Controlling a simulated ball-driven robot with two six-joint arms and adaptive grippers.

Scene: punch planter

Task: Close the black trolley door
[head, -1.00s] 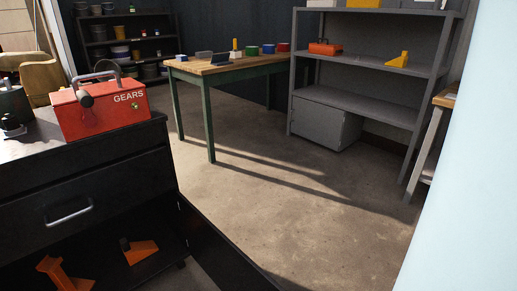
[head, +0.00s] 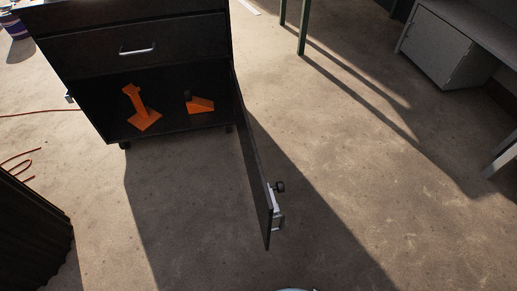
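The black trolley (head: 140,48) stands at the upper left of the head view, with a drawer and silver handle above an open lower compartment. Its black door (head: 252,165) is swung wide open, hinged at the compartment's right side and reaching out toward me. A silver fitting and a dark knob (head: 279,187) sit near the door's free edge. Two orange parts, a taller one (head: 141,110) and a lower wedge-like one (head: 200,105), stand inside the compartment. Neither of my grippers is in view.
Concrete floor is open to the right of the door and in front of the trolley. A grey cabinet (head: 437,47) stands at the upper right.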

